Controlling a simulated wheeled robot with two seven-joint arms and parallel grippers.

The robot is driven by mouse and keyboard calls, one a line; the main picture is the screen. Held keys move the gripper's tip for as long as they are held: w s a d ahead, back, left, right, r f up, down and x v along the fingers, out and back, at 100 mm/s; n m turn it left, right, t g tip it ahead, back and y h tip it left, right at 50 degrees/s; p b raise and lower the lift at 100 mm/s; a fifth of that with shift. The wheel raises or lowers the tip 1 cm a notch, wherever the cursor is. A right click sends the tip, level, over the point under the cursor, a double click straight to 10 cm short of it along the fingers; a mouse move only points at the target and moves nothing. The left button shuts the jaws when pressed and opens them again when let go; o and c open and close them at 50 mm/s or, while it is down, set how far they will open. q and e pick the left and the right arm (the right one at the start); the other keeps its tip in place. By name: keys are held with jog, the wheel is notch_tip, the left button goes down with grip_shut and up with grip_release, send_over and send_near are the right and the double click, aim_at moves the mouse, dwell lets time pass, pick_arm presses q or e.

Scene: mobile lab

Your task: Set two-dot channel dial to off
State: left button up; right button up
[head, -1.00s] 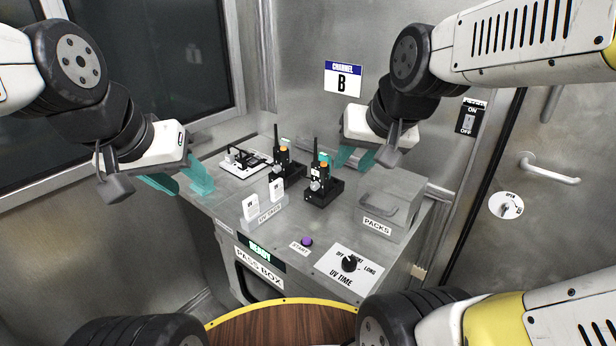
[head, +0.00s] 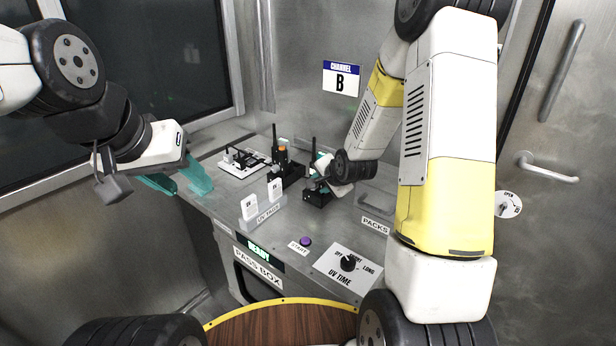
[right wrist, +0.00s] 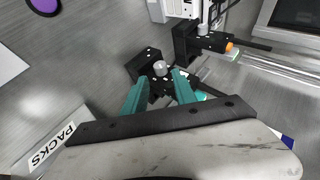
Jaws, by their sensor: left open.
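Two black radios with antennas stand on the metal bench. The left radio (head: 286,172) has an orange cap and shows clearly. The right radio (head: 317,198) is partly hidden by my right gripper (head: 318,178). In the right wrist view my right gripper (right wrist: 160,79) has its teal fingers apart, with a silver knob (right wrist: 160,68) of the right radio just past and between the fingertips. I cannot tell whether they touch it. The dot marks and dial setting are too small to read. My left gripper (head: 180,185) is open and empty at the bench's left.
Two white UV tags (head: 250,207) stand in a holder before the radios. A PACKS box (head: 374,223), partly behind my right arm, stands right of them. The purple start button (head: 306,241) and UV time dial (head: 348,263) are at the front.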

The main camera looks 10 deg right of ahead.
jog(key=x, duration=0.6)
jog(key=shift+w+f, duration=0.2)
jog(key=shift+f, duration=0.1)
jog(key=shift+a, duration=0.1)
grip_shut()
